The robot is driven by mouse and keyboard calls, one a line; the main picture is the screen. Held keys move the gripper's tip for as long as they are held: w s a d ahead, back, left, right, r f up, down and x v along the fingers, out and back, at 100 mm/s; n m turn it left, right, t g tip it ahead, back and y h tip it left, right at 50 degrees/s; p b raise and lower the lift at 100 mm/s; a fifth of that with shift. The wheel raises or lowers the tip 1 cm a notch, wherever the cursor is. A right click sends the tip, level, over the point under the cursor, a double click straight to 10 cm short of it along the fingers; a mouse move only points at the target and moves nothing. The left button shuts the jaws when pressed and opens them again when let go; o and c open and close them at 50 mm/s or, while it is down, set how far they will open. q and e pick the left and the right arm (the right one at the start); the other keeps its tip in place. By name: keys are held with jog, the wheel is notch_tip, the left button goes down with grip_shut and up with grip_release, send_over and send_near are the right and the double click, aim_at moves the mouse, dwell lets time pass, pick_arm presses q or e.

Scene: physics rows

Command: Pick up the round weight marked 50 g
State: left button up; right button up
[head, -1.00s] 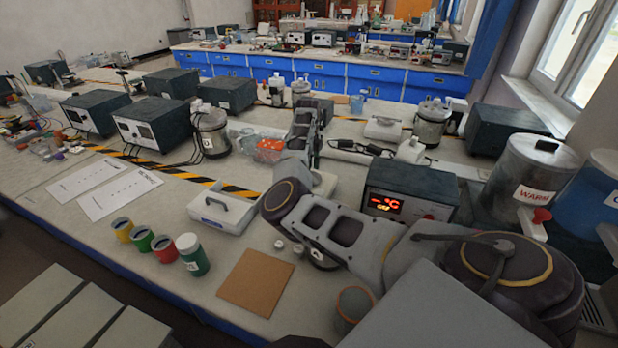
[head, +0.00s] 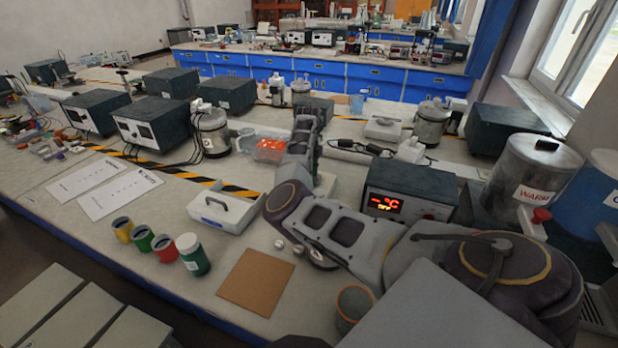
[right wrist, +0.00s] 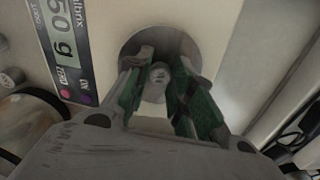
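A small round metal weight (right wrist: 159,73) sits on the round pan (right wrist: 187,45) of a balance in the right wrist view; I cannot read any marking on it. The balance's display (right wrist: 63,32) shows "50 g". My right gripper (right wrist: 162,68) has its green-padded fingers on either side of the weight, apart, with some space showing between them. In the head view my right arm hides this gripper and most of the balance. My left gripper is not in view.
Small metal weights (head: 280,244) lie by a brown board (head: 256,282) near my right arm. Two white sheets (head: 105,188) lie at left.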

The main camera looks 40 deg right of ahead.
grip_shut()
jog(key=shift+r, duration=0.15)
notch_tip(320, 180, up, 10)
dwell(0.7)
